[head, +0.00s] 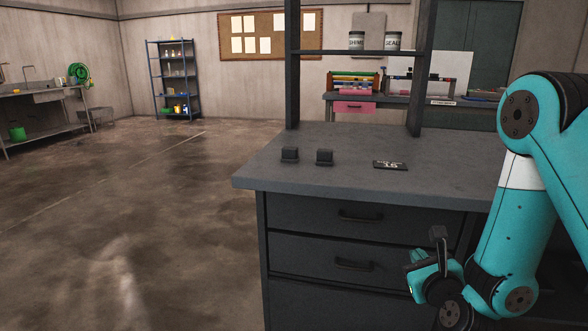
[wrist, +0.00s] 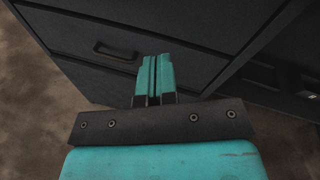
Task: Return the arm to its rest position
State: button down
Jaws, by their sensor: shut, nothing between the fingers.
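My gripper (wrist: 154,72) shows in the wrist view with its two teal fingers together and nothing between them. Beyond the fingertips are the dark drawer fronts and a drawer handle (wrist: 115,51). In the head view my teal arm is folded at the right, with its wrist end low in front of the grey workbench (head: 345,184), below the level of the benchtop. The fingertips are too small to make out clearly there.
Two small dark blocks (head: 290,154) (head: 325,157) and a dark label plate (head: 390,165) lie on the benchtop. Dark uprights carry a shelf with two tins (head: 356,41) (head: 393,41). A blue rack (head: 173,80) stands at the far wall. Open floor (head: 130,210) lies to the left.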

jog(key=s+a+r+n+g+y, duration=0.4)
jog(key=a+n, duration=0.3)
jog(key=n, duration=0.3)
jog(key=s+a+r+n+g+y, duration=0.35)
jog(key=a+n, duration=0.35)
jog(key=n, duration=0.4)
jog(key=s+r+n+g+h, duration=0.1)
jog(key=s+r+n+g, duration=0.25)
jog(key=s+n, duration=0.55)
jog(key=s+r+n+g+h, duration=0.1)
jog(key=s+r+n+g, duration=0.1)
jog(key=s+n+g, duration=0.5)
jog(key=s+r+n+t+p, duration=0.1)
jog(key=s+r+n+p, duration=0.1)
jog(key=r+p, duration=1.7)
jog(key=shift+s+d+r+n+t, duration=0.35)
jog(key=shift+s+r+n+t, duration=0.1)
jog(key=shift+s, duration=0.25)
jog(key=shift+h, duration=0.25)
